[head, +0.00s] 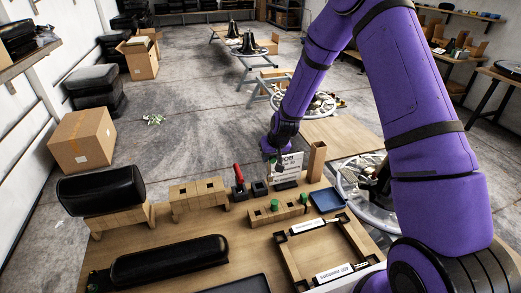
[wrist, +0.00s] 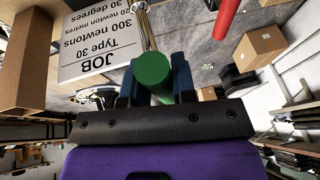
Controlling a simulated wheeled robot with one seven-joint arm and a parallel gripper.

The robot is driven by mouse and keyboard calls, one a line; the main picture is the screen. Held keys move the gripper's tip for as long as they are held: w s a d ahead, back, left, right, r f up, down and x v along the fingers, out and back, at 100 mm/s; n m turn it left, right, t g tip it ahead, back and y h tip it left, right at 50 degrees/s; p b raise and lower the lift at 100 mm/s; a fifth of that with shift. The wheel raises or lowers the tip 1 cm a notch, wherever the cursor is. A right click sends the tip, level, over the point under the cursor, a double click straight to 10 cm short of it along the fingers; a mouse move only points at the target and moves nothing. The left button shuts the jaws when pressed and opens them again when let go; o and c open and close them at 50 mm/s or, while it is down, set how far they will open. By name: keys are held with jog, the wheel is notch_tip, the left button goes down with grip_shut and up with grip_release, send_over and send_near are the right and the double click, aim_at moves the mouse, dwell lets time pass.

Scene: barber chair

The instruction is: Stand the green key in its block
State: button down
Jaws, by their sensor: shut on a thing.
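The green key shows in the wrist view as a green round handle (wrist: 152,70) with a thin metal shaft (wrist: 144,28). My gripper (wrist: 154,88) is shut on that handle, its blue fingers on either side. In the head view my gripper (head: 276,154) is above the bench, in front of the job card, with a bit of green under it. A small dark block (head: 259,188) stands below it on the bench, apart from the key. Another dark block (head: 240,193) beside it holds a red-handled tool (head: 238,173). The key's lower end is hard to make out.
A white job card (head: 290,165) stands behind the blocks, with a tall wooden post (head: 316,161) to its right. A wooden block with green pegs (head: 277,212) and a blue tray (head: 327,200) are nearer. A wooden frame (head: 322,250) and black cushion (head: 170,262) lie in front.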

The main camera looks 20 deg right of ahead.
jog(key=shift+t+y, duration=0.3)
jog(key=w+a, duration=0.1)
jog(key=w+a+r, duration=0.1)
jog(key=w, duration=0.1)
jog(key=shift+w+a, duration=0.1)
jog(key=shift+a, duration=0.2)
jog(key=shift+f, duration=0.1)
notch_tip(320, 180, down, 6)
dwell(0.6)
jog(key=shift+f, duration=1.95)
dwell(0.9)
jog(key=c, duration=0.8)
grip_release()
jog(key=shift+c, duration=0.2)
